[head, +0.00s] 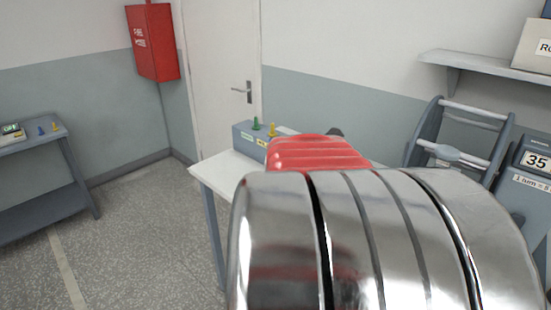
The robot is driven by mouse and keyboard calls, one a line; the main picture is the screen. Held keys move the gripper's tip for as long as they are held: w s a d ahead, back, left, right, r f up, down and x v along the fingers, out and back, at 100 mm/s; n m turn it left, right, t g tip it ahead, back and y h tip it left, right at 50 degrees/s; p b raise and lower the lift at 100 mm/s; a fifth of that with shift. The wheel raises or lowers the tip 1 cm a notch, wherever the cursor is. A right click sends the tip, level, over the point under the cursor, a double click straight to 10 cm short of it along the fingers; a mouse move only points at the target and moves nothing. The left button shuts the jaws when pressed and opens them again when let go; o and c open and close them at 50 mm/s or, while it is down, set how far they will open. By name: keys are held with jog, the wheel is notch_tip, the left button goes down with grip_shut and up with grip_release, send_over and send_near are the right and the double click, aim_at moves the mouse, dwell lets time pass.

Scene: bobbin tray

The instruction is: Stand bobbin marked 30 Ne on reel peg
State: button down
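A grey box (244,140) with small labels stands on the white-topped table (222,172). A green cone-shaped piece (256,124) and a yellow one (272,130) stand up from it. No 30 Ne marking can be read. A grey reel-like frame with pale bars (424,135) stands at the right, beside a grey unit (530,185) showing 35. I cannot make out a reel peg. A large chrome ribbed body and a red ribbed part, seemingly my own arm, fill the lower middle and hide much of the table. I cannot see my gripper's fingers.
A grey bench (45,142) at the left holds a small device with a green display (11,130) and small blue and yellow pieces. A red wall cabinet (154,42), a closed door (222,60) and a wall shelf (490,66) stand behind. Floor (150,230) is clear at left.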

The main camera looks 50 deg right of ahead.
jog(key=shift+f, duration=0.35)
jog(key=c, duration=1.4)
grip_release()
jog(key=shift+c, duration=0.2)
jog(key=v, duration=1.3)
jog(key=shift+w+a, duration=0.2)
jog(key=shift+a, duration=0.15)
jog(key=shift+f, duration=0.1)
